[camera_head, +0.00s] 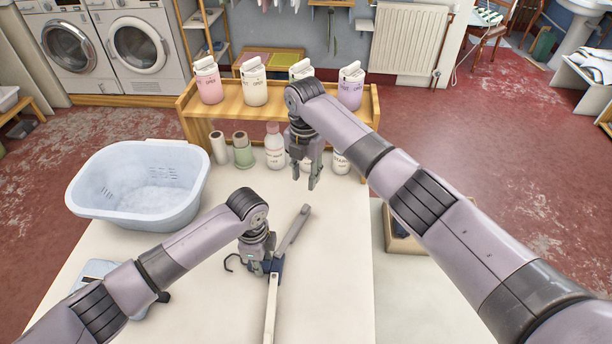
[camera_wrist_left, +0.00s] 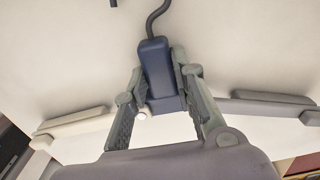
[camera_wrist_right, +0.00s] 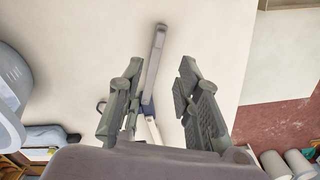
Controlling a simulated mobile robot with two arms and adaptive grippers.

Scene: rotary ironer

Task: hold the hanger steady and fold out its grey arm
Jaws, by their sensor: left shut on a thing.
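The hanger has a dark blue middle block (camera_wrist_left: 155,62) with a dark hook (camera_head: 233,263) at its left in the head view. Its cream arm (camera_head: 270,308) runs toward the table's front. Its grey arm (camera_head: 293,228) points to the back right, turned widely away from the cream arm. My left gripper (camera_head: 260,263) is shut on the blue block, one finger on each side. My right gripper (camera_head: 306,183) is open and empty above the table, just beyond the grey arm's far end. In the right wrist view, the grey arm (camera_wrist_right: 155,60) shows between and past the open fingers.
A pale blue basket (camera_head: 135,215) stands at the table's left. A wooden shelf (camera_head: 195,107) with several bottles stands along the back, close behind my right gripper. A folded blue-grey item (camera_head: 97,271) lies front left. The table (camera_head: 335,270) is clear to the right of the hanger.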

